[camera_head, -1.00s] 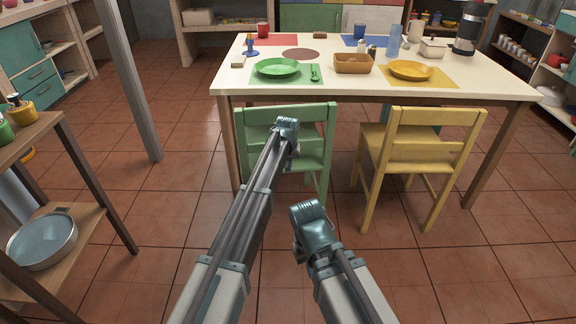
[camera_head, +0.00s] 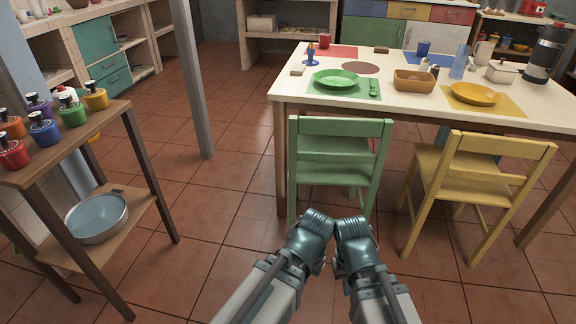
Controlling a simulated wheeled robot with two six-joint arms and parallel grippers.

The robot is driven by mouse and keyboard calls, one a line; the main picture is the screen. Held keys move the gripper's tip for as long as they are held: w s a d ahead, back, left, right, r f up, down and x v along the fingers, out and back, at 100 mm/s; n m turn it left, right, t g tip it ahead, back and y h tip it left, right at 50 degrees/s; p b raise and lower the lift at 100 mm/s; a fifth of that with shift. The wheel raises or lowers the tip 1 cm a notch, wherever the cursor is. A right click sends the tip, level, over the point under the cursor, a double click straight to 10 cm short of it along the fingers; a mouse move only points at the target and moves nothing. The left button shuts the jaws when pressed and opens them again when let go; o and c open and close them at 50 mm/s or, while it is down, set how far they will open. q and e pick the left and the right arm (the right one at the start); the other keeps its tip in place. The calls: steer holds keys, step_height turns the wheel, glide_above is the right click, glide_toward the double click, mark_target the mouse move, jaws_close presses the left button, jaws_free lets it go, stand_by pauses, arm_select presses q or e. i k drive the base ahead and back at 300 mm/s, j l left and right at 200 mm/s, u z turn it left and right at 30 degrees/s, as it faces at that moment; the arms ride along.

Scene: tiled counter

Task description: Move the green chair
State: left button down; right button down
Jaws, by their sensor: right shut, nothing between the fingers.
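The green chair (camera_head: 338,158) stands upright at the near side of the table, its backrest facing me and its seat toward the table. My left gripper (camera_head: 319,224) and my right gripper (camera_head: 352,226) are side by side, low in front of the chair, and overlap its lower legs in the head view. Neither visibly holds the chair. The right gripper is shut and empty. The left gripper's fingers are hidden behind its wrist. I cannot tell how far the grippers are from the chair legs.
A yellow chair (camera_head: 478,180) stands to the right of the green one. The set table (camera_head: 440,112) is behind both. A grey post (camera_head: 190,80) and a wooden shelf cart (camera_head: 150,180) with paint pots are on the left. Tiled floor (camera_head: 235,190) between cart and chair is clear.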

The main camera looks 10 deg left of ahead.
mark_target(325, 150)
steer(key=i+j+z, duration=0.2)
steer(key=i+j, duration=0.25)
steer(key=j, duration=0.2)
steer(key=i+j+z, duration=0.1)
steer(key=j, duration=0.25)
steer(key=i+j+z, duration=0.1)
steer(key=i+j, duration=0.15)
steer(key=i+j+z, duration=0.2)
steer(key=i+j, duration=0.2)
steer(key=i+l, duration=0.1)
steer(key=l, duration=0.15)
